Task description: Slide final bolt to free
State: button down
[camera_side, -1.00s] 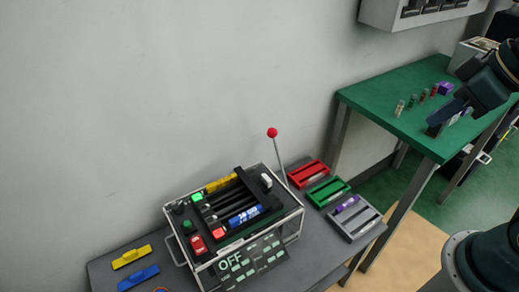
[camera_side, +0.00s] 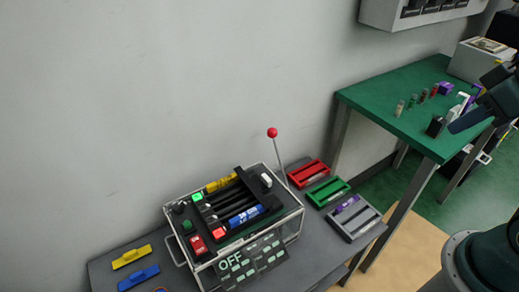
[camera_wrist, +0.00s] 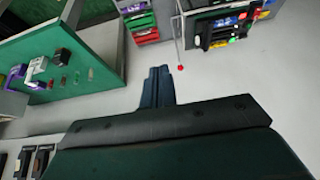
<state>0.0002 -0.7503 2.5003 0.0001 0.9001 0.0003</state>
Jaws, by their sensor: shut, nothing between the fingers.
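The control box (camera_side: 285,232) stands on the grey bench, with a yellow cylinder (camera_side: 221,183) and a blue cylinder (camera_side: 245,217) in its bay. A dark bar lies across the bay's right end, with a small white piece (camera_side: 266,180) beside it. A lever with a red ball (camera_side: 272,132) stands upright behind. I cannot tell which part is the final bolt. My gripper (camera_side: 456,126) is at the right, over the green table's edge, far from the box. In the wrist view its fingers (camera_wrist: 158,85) are shut and empty. The box (camera_wrist: 225,22) shows there at the top right.
The green table (camera_side: 390,95) holds small coloured cylinders, a black block (camera_side: 434,126) and white and purple pieces. Red (camera_side: 308,174), green (camera_side: 328,192) and grey (camera_side: 354,218) trays lie right of the box. Yellow (camera_side: 131,257) and blue (camera_side: 138,278) pieces lie left of it.

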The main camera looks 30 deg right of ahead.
dwell(0.4)
jog(key=c, duration=1.4)
grip_release()
jog(key=shift+w+r, duration=0.1)
jog(key=shift+w, duration=0.05)
jog(key=w+a+f+g, duration=0.1)
jog(key=w+a+g, duration=0.15)
jog(key=w, duration=0.75)
jog(key=w+a+f+g, duration=0.1)
jog(key=w+a, duration=0.3)
jog(key=w, duration=0.6)
jog(key=w+a+f+g, duration=0.1)
jog(key=w+a+f, duration=0.3)
jog(key=f, duration=0.5)
jog(key=w+a+f+g, duration=0.1)
jog(key=w+a+f, duration=0.4)
jog(key=w+f, duration=0.4)
jog(key=shift+w, duration=0.15)
